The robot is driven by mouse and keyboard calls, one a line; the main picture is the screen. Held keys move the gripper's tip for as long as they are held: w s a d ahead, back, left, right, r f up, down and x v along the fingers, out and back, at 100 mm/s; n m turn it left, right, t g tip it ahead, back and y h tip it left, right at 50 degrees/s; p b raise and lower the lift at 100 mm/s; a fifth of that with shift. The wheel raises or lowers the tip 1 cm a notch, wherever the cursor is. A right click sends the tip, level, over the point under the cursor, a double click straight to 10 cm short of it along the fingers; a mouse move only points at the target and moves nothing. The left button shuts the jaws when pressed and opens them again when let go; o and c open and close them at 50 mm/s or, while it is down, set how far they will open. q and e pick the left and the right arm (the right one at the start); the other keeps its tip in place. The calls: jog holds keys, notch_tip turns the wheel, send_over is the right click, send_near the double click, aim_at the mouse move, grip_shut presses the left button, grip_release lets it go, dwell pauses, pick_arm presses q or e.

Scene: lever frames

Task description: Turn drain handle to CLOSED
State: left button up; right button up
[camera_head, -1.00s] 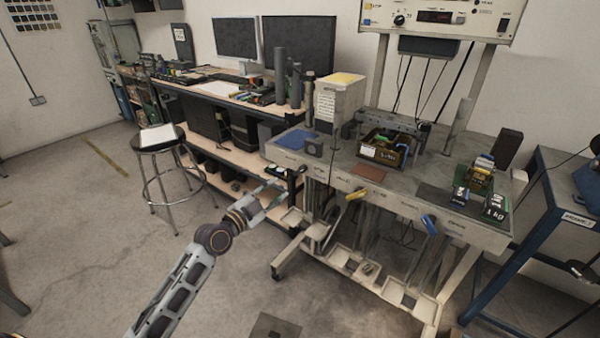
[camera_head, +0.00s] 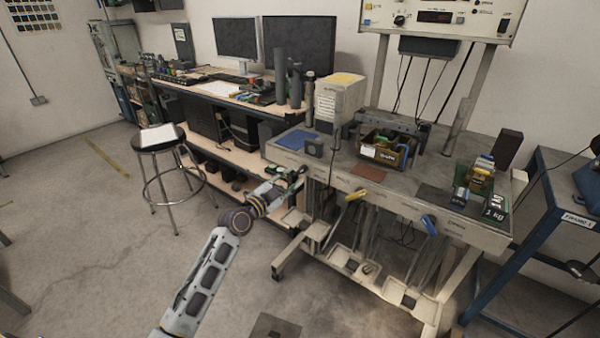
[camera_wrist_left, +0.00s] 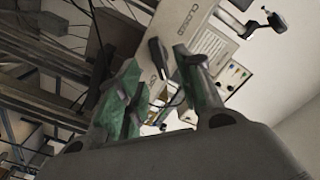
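Three lever handles stick out from the front panel of the bench (camera_head: 400,205): a dark one at the left end, a yellow one (camera_head: 356,194) in the middle and a blue one (camera_head: 429,225) at the right. I cannot read which is labelled drain. My left gripper (camera_head: 293,181) is at the left end of the panel, at the dark handle, which it partly covers. In the left wrist view the green-padded fingers (camera_wrist_left: 158,62) are spread apart. A dark handle (camera_wrist_left: 157,53) shows beyond and between them, beside a CLOSED label (camera_wrist_left: 180,30); contact is unclear. My right gripper is out of view.
A bin of parts (camera_head: 385,152), a blue mat (camera_head: 297,139) and a brown pad (camera_head: 369,172) lie on the bench top. A stool (camera_head: 160,140) stands at the left. The floor in front is mostly clear.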

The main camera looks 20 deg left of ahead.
aim_at(299, 173)
pick_arm(q)
jog(key=shift+x, duration=3.3)
jog(key=shift+c, duration=0.4)
grip_shut()
